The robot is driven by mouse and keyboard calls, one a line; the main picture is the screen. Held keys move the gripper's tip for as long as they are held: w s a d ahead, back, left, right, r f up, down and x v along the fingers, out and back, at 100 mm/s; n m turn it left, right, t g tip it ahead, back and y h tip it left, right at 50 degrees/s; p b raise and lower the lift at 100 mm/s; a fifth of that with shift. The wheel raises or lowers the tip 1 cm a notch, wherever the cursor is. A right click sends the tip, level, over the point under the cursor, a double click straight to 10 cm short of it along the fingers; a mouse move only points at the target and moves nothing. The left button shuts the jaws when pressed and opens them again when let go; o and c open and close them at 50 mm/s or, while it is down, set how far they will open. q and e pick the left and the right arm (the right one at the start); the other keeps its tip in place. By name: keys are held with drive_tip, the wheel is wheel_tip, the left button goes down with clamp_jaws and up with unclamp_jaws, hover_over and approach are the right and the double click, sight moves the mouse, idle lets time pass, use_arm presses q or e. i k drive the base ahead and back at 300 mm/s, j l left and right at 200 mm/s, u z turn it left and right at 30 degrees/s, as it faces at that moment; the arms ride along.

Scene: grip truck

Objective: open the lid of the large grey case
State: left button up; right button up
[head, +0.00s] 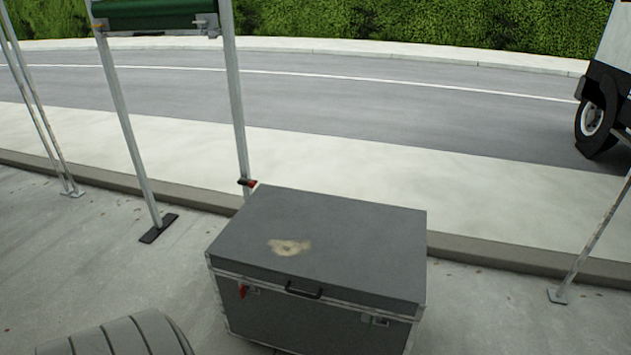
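The large grey case (350,238) stands on the pavement at the lower middle of the head view. Its lid is shut and lies flat, with a pale worn patch on top. A dark handle (303,290) sits on its front face near the lid's edge. A red latch piece (243,290) shows at the front left and a metal latch (375,320) at the front right. The bottom of the case is cut off by the picture's edge. Neither of my grippers is in view.
A grey ribbed rounded object (125,337) is at the lower left. Metal poles (128,125) with a foot plate stand behind the case on the left. Another pole (592,240) stands at the right. A kerb runs behind the case, then a road with a truck wheel (596,117).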

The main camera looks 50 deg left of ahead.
sight(372, 256)
drive_tip(key=u, duration=1.4)
